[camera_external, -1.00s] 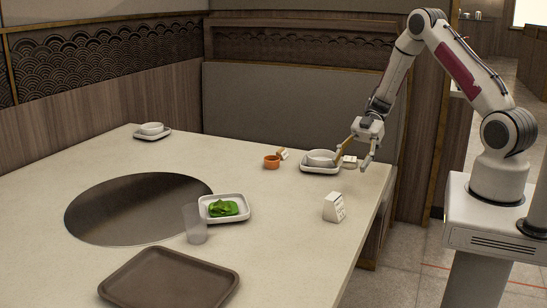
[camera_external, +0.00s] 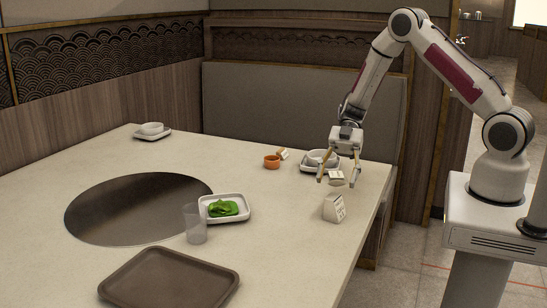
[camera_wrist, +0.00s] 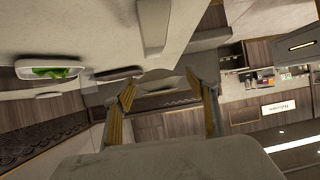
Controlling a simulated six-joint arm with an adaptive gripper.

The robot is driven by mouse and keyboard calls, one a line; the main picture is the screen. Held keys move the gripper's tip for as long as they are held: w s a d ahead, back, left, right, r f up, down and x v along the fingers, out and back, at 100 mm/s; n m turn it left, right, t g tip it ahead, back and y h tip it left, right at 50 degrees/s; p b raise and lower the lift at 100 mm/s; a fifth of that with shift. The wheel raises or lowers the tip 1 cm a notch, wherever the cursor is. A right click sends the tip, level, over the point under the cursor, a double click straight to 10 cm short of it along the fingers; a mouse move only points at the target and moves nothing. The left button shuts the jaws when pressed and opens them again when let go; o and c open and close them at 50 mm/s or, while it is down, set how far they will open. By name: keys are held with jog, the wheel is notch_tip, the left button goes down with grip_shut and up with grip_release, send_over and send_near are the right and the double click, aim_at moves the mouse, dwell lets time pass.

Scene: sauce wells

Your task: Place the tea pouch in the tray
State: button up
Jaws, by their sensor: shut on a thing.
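The small pale tea pouch (camera_external: 336,177) is between the two fingers of my gripper (camera_external: 339,179) in the external view. My gripper is shut on it, holding it over the right part of the table in front of the white bowl. The fingers also show in the wrist view (camera_wrist: 165,108), set apart; the pouch is hard to make out there. The brown tray (camera_external: 170,282) lies empty at the table's front, far to the left of my gripper.
A white carton (camera_external: 334,208) stands just below my gripper. A clear cup (camera_external: 195,224) and a white dish with green leaves (camera_external: 223,208) stand behind the tray. An orange cup (camera_external: 271,162) and a white bowl (camera_external: 318,158) are farther back. The table between carton and tray is clear.

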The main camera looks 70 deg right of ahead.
jog(key=shift+n+g, duration=0.3)
jog(key=w+a, duration=0.2)
jog(key=a, duration=0.6)
jog(key=w+a, duration=0.1)
jog(key=a, duration=0.7)
jog(key=w+a+r, duration=0.1)
jog(key=w+a, duration=0.1)
jog(key=a, duration=0.6)
jog(key=shift+w, duration=0.3)
jog(key=w+a+r+m+t, duration=0.1)
jog(key=w+a+m+t, duration=0.15)
jog(key=a, duration=0.95)
jog(key=w+a+r+m+t, duration=0.1)
jog(key=w+a+m+t, duration=0.15)
jog(key=a, duration=0.95)
jog(key=m+t+h, duration=0.3)
jog(key=m+t, duration=0.2)
send_over(203, 289)
jog(key=shift+f, duration=1.05)
jog(key=shift+f, duration=3.1)
